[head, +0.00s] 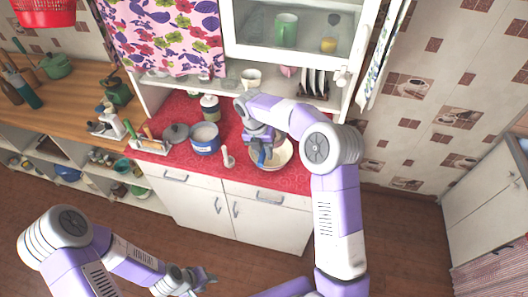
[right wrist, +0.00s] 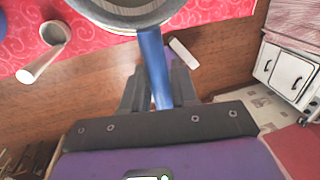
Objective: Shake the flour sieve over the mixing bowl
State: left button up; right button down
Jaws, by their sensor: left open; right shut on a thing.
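The flour sieve's blue handle (right wrist: 154,66) is held between the fingers of my right gripper (right wrist: 158,88). The sieve's round grey rim (right wrist: 150,22) is cut off by the top of the right wrist view. In the head view my right gripper (head: 262,142) is above the pale mixing bowl (head: 286,158) on the red counter, and my arm covers part of the bowl. The sieve is mostly hidden there, and I cannot tell how much is in it. My left gripper (head: 202,279) is open and empty, low in front of the cabinet.
A white cupboard (head: 290,35) overhangs the back. A wooden counter (head: 70,85) lies left.

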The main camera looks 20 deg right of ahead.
jog(key=shift+f+b, duration=0.75)
jog(key=shift+f, duration=1.3)
jog(key=w+a+p, duration=0.1)
jog(key=a+p, duration=0.1)
jog(key=shift+w+a+p, duration=0.2)
jog(key=shift+w+p, duration=0.15)
dwell(0.3)
jog(key=s+d, duration=0.1)
jog(key=d, duration=0.1)
jog(key=s+d, duration=0.2)
jog(key=shift+s+d, duration=0.1)
jog(key=shift+d, duration=0.25)
